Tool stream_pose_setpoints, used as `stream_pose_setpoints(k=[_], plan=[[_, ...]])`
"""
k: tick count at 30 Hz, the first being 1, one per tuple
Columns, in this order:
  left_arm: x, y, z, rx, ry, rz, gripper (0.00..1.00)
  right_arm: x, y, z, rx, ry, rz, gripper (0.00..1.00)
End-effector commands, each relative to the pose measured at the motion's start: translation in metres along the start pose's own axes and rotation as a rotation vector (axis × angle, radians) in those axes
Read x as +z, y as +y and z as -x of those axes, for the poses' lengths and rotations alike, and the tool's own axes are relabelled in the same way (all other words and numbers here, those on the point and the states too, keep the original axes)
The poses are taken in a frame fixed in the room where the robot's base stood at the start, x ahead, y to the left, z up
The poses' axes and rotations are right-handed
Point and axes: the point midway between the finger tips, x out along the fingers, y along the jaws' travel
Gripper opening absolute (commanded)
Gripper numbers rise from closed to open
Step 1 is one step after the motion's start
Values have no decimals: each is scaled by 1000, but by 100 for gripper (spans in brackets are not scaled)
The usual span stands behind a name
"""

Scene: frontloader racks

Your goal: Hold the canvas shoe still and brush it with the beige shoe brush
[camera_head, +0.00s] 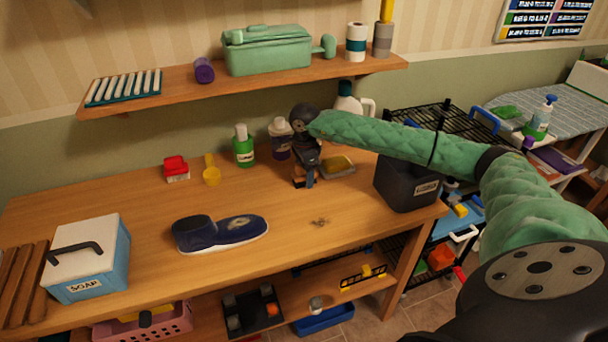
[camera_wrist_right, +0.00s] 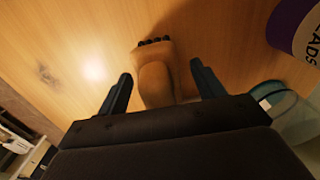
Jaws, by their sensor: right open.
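The dark blue canvas shoe (camera_head: 236,230) with a pale sole lies on the wooden table, left of centre, and nothing touches it. My right gripper (camera_head: 307,180) is near the back of the table, right of the shoe, pointing down. In the right wrist view its two fingers (camera_wrist_right: 161,74) are apart, one on each side of the beige brush (camera_wrist_right: 155,82), whose dark bristles show at its far end. I cannot tell whether a finger touches it. In the head view the gripper mostly hides the brush. My left gripper is not in view.
A soap box (camera_head: 87,262) stands at the table's left. A red item (camera_head: 176,169), yellow scoop (camera_head: 211,171), green bottle (camera_head: 243,148) and purple-labelled bottle (camera_head: 280,140) line the back. A sponge dish (camera_head: 338,166) and black bin (camera_head: 406,187) are to the right. The table around the shoe is clear.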

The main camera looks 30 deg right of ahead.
Motion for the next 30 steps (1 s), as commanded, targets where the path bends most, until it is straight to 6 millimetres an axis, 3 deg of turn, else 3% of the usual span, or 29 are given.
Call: stream_pose_setpoints(k=[3,8,12,15,30], plan=[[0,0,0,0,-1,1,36,0,0,0,0,0,0,64],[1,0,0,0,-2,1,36,0,0,0,0,0,0,32],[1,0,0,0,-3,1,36,0,0,0,0,0,0,34],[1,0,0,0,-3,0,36,0,0,0,0,0,0,19],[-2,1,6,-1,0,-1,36,0,0,17,0,0,0,19]])
